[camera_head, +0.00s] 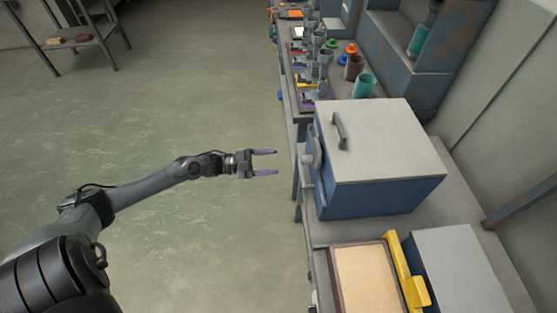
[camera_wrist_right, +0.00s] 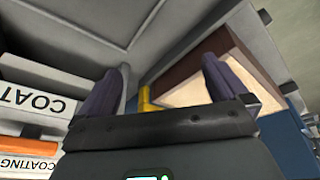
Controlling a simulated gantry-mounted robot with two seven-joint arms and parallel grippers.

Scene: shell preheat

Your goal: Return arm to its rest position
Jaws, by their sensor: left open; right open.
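My left arm (camera_head: 150,190) reaches in from the lower left of the head view. Its gripper (camera_head: 265,162) is open and empty, with purple fingers pointing right. It shows over the floor to the left of a blue box with a pale grey top (camera_head: 385,140), apart from it. My right gripper (camera_wrist_right: 165,85) shows only in the right wrist view. Its two dark purple fingers are spread apart with nothing between them. The right arm is out of the head view.
The bench (camera_head: 470,185) runs along the right, with a brown-framed tan tray (camera_head: 365,280) and a yellow handle (camera_head: 405,275) in front. Several cups and small parts stand at the back. White COATING-labelled items (camera_wrist_right: 35,105) lie left in the wrist view.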

